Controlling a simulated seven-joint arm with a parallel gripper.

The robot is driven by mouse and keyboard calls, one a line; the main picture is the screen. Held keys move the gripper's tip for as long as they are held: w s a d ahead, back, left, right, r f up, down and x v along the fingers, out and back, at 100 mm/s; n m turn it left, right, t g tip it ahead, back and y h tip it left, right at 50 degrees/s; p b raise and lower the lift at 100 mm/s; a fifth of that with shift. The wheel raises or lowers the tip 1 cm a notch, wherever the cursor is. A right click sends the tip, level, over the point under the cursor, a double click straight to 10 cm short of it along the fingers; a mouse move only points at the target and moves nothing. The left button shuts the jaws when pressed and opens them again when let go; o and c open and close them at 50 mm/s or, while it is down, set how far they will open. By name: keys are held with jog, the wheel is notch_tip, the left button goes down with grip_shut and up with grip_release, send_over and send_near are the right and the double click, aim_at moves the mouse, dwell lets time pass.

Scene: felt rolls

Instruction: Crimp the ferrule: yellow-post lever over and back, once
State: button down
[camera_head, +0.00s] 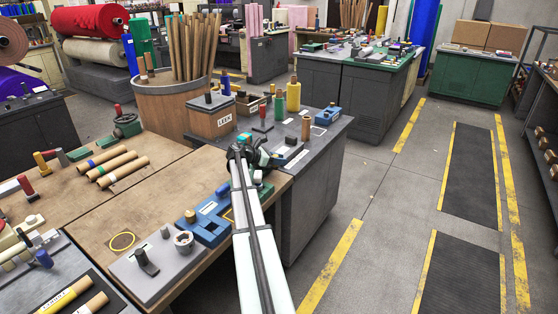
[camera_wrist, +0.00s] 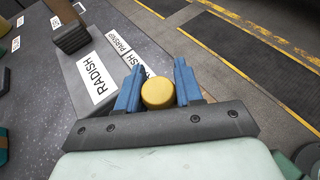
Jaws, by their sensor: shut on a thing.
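In the wrist view a yellow round-topped post (camera_wrist: 158,93) stands between the two blue fingers of my gripper (camera_wrist: 157,76). The fingers are shut on it, one at each side. The lever arm and ferrule below it are hidden, so I cannot tell the lever's angle. In the head view my gripper (camera_head: 262,157) is over the near end of the grey bench (camera_head: 318,176), and my arm and hand cover the post there.
A black block (camera_wrist: 72,38) stands beside the RADISH label (camera_wrist: 97,78) at upper left in the wrist view. The striped floor at right is clear.

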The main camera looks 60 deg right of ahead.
jog(key=shift+a, duration=0.1)
jog(key=shift+s+a+m+g+y, duration=0.15)
jog(key=shift+a+m+g+y, duration=0.7)
jog(key=shift+m+g, duration=0.3)
jog(key=shift+s+a+m, duration=0.2)
jog(key=shift+a+m, duration=0.05)
jog(key=shift+a, duration=1.55)
jog(key=shift+w+a+g+y, duration=0.1)
jog(key=shift+w+g+y, duration=0.15)
jog(key=shift+g, duration=0.1)
jog(key=shift+a+f+m+g+y, duration=0.1)
jog(key=shift+a+m+g+y, duration=0.2)
jog(key=shift+a+m+y, duration=0.35)
jog(key=c, duration=0.8)
grip_release()
jog(key=shift+c, duration=0.2)
